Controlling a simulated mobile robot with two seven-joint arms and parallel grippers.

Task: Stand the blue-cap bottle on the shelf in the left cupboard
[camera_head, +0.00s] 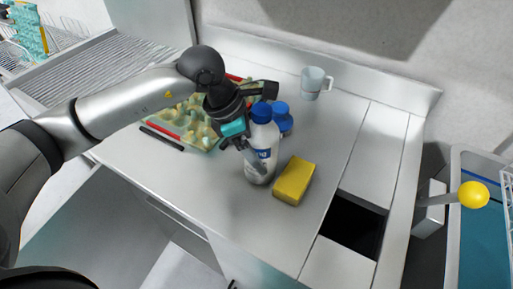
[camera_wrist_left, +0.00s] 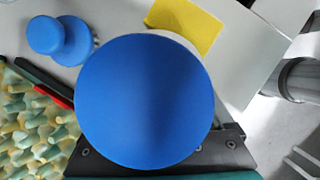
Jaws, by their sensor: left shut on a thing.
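The white bottle with a blue cap (camera_head: 262,148) stands upright on the light counter. My left gripper (camera_head: 257,165) is shut on its body, with a finger across the front. In the left wrist view the round blue cap (camera_wrist_left: 145,100) fills the middle and hides most of the fingers. A second blue-capped object (camera_head: 282,116) stands just behind the bottle; it shows at the upper left of the left wrist view (camera_wrist_left: 45,35). I cannot make out a cupboard shelf in either view. My right gripper is not in view.
A yellow sponge (camera_head: 294,181) lies right of the bottle. An egg tray (camera_head: 205,140) and red and black pens (camera_head: 162,138) lie left. A mug (camera_head: 312,83) stands at the back. A dark opening (camera_head: 352,226) and a yellow knob (camera_head: 473,194) are at right.

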